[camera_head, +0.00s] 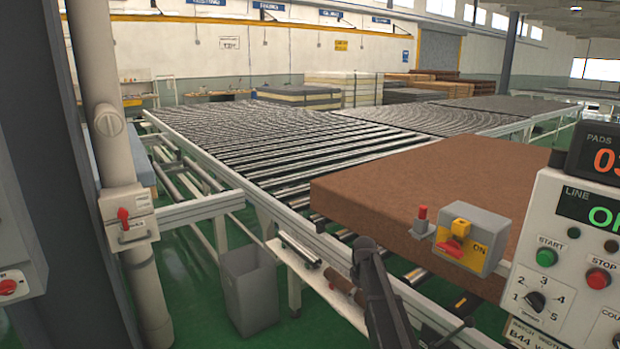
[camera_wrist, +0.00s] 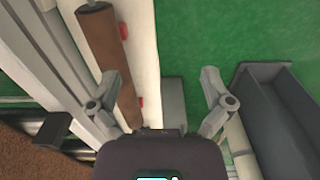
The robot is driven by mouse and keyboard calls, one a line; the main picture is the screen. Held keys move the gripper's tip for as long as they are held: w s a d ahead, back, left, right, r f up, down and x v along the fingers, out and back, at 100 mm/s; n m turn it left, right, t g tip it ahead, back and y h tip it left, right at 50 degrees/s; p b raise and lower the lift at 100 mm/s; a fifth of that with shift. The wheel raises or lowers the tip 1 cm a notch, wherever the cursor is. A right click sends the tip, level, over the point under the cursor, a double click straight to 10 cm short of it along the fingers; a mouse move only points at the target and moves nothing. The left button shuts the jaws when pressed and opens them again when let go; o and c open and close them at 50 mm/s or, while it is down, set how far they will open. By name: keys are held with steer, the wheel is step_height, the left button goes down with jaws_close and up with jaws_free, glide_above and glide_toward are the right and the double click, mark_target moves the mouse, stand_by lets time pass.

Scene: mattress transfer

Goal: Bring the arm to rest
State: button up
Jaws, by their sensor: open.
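My gripper (camera_wrist: 160,92) is open and empty in the wrist view, its two grey fingers spread wide. It is above the white side shelf and the green floor. A brown roll (camera_wrist: 100,35) lies on the shelf, beside the left finger; I cannot tell the height gap. In the head view I cannot clearly make out my gripper.
A brown mattress (camera_head: 400,185) lies on the roller conveyor (camera_head: 300,140). The white shelf (camera_wrist: 143,30) runs along its side. A grey bin (camera_head: 250,290) stands on the floor. A control panel (camera_head: 575,260) and a yellow switch box (camera_head: 470,240) are at right. A pipe (camera_head: 97,60) rises at left.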

steer(key=s+f+m+b, duration=0.2)
steer(key=s+f+b, duration=0.1)
steer(key=s, duration=0.7)
steer(key=s+f+m+b, duration=0.3)
steer(key=s, duration=0.7)
steer(key=s+f+m+b, duration=0.2)
steer(key=s+f+b, duration=0.1)
steer(key=s, duration=0.7)
step_height(320, 180, up, 19)
steer(key=p, duration=1.9)
steer(key=shift+w+d, duration=0.15)
steer(key=shift+w, duration=0.1)
